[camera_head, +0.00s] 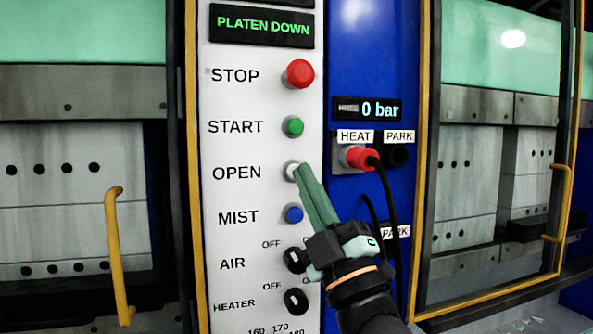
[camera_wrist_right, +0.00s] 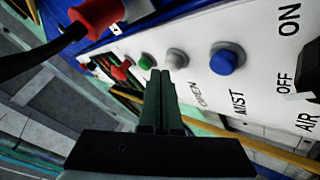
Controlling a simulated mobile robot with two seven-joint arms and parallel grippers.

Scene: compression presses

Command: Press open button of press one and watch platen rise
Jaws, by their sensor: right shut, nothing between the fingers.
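The white OPEN button (camera_head: 291,171) sits on the white control panel (camera_head: 222,55), between the green START button (camera_head: 293,126) and the blue MIST button (camera_head: 294,214). My right gripper (camera_head: 301,170) is shut and empty, its fingertips at the right edge of the OPEN button. In the right wrist view the pale OPEN button (camera_wrist_right: 177,58) shows just beyond the fingertips (camera_wrist_right: 160,75); I cannot tell whether they touch. The display (camera_head: 262,25) reads PLATEN DOWN. Press chambers show behind yellow-framed doors at left and right. My left gripper is out of view.
A red STOP button (camera_head: 299,74) is above START. The AIR knob (camera_head: 295,260) and HEATER knob (camera_head: 296,301) are below. A red plug (camera_head: 359,157) with a black cable sits in the HEAT socket, close to my right gripper. Yellow door handles (camera_head: 116,255) stick out. The gauge (camera_head: 366,109) reads 0 bar.

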